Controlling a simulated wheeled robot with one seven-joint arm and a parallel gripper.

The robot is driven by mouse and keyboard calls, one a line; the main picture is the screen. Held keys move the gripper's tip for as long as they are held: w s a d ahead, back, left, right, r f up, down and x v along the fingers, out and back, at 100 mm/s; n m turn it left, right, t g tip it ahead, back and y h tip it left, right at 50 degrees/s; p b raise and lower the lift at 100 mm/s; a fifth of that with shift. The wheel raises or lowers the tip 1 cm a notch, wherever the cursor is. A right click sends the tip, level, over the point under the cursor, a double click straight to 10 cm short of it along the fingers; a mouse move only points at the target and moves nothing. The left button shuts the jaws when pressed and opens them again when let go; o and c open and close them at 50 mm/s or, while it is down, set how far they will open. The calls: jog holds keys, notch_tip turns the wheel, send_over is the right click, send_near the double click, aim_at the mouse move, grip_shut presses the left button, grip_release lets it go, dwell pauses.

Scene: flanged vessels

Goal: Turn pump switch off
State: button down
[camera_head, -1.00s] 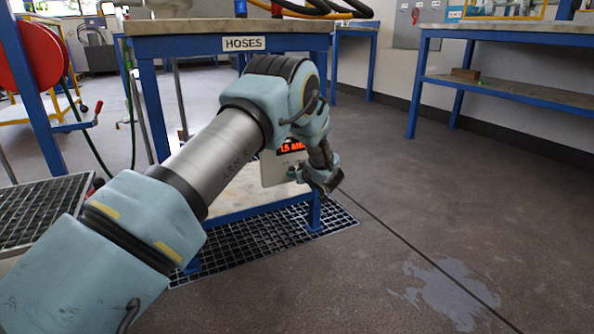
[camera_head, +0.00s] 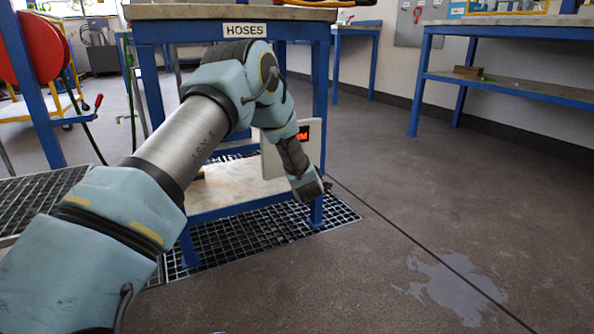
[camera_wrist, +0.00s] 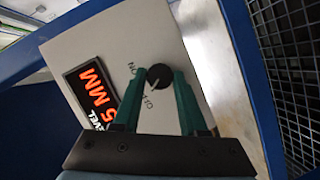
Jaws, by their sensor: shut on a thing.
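The pump switch is a round black knob (camera_wrist: 159,74) on a pale panel (camera_wrist: 88,40), with ON and OFF lettered beside it in the wrist view. A pale mark on the knob points toward the lower left, roughly at the OFF lettering. My gripper (camera_wrist: 160,84) has its two green fingers shut on the knob, one on each side. In the head view my gripper (camera_head: 313,190) is at the right edge of the panel (camera_head: 276,165), and my arm hides the knob there.
A display with red digits (camera_wrist: 97,93) is on the same panel. The panel is by a blue-framed bench labelled HOSES (camera_head: 243,30), with a pale lower shelf (camera_head: 232,190) and a floor grating (camera_head: 270,231). Open floor (camera_head: 420,215) lies to the right, with a wet patch.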

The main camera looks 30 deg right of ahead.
jog(key=shift+f+n+t+b, duration=0.2)
jog(key=shift+n+t+b, duration=0.15)
jog(key=shift+n, duration=0.35)
jog(key=shift+h, duration=0.3)
jog(key=shift+c, duration=2.2)
grip_release()
jog(key=shift+r, duration=0.1)
jog(key=p+v, duration=0.4)
jog(key=v, duration=0.6)
jog(key=shift+s+a, duration=0.2)
jog(key=shift+s, duration=0.15)
